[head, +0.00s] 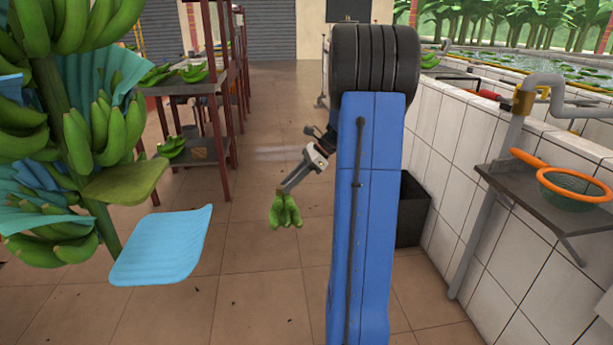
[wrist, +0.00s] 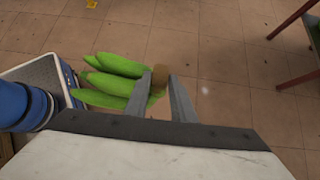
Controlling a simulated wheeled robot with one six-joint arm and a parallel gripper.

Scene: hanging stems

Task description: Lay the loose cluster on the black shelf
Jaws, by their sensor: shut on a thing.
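The loose cluster (head: 286,210) is a small hand of green bananas. It hangs below my gripper (head: 286,187), above the tiled floor in the middle of the head view. In the wrist view the cluster (wrist: 117,77) points left, and its brown cut stem sits between the fingertips of my gripper (wrist: 160,80). The fingers are shut on that stem. A dark shelf (head: 500,181) is fixed to the white tiled wall at the right, apart from the cluster. A rack at the left also has a dark lower shelf (head: 208,152); I cannot tell which is the black shelf.
A strainer with an orange rim (head: 575,186) lies on the wall shelf. A black bin (head: 412,205) stands behind my arm. A hanging banana stem (head: 75,140) with blue sheets fills the left. Banana clusters (head: 172,147) lie on the rack. The middle floor is clear.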

